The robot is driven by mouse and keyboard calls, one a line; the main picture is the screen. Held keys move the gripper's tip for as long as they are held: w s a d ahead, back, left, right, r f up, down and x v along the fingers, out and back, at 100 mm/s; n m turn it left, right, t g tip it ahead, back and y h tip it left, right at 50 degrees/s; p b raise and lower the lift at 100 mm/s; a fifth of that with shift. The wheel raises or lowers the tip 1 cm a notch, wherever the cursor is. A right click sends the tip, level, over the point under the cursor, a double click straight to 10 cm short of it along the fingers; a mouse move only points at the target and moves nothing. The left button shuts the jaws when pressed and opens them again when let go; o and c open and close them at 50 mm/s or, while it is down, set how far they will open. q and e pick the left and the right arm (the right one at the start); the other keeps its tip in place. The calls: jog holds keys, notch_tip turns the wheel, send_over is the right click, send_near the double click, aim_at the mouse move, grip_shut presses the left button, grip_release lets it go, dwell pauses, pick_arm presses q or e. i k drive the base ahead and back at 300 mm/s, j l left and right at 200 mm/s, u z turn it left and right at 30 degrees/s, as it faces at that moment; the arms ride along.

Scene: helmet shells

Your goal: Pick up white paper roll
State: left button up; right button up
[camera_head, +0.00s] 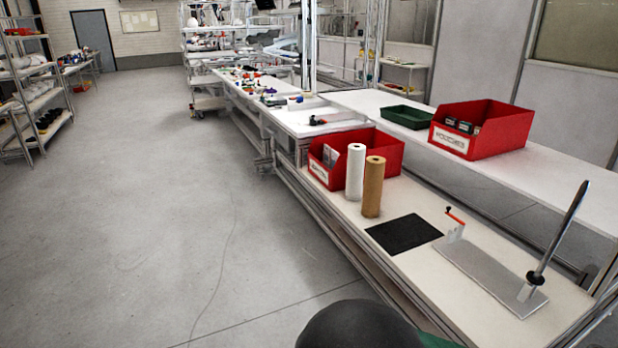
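A white paper roll (355,172) stands upright on the near white workbench (400,193). It is just left of a brown paper roll (373,187), which also stands upright and is slightly closer to me. Both stand in front of a red bin (387,152). Neither of my grippers shows in the head view.
A black mat (404,234) lies near the brown roll. A metal plate (489,275) with an upright rod (561,229) and a red-handled clamp (455,224) is at the right. Another red bin (489,125) and a green tray (407,117) sit behind. The floor (180,210) at left is clear.

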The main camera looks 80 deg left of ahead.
aim_at(357, 152)
jog(key=u, duration=2.35)
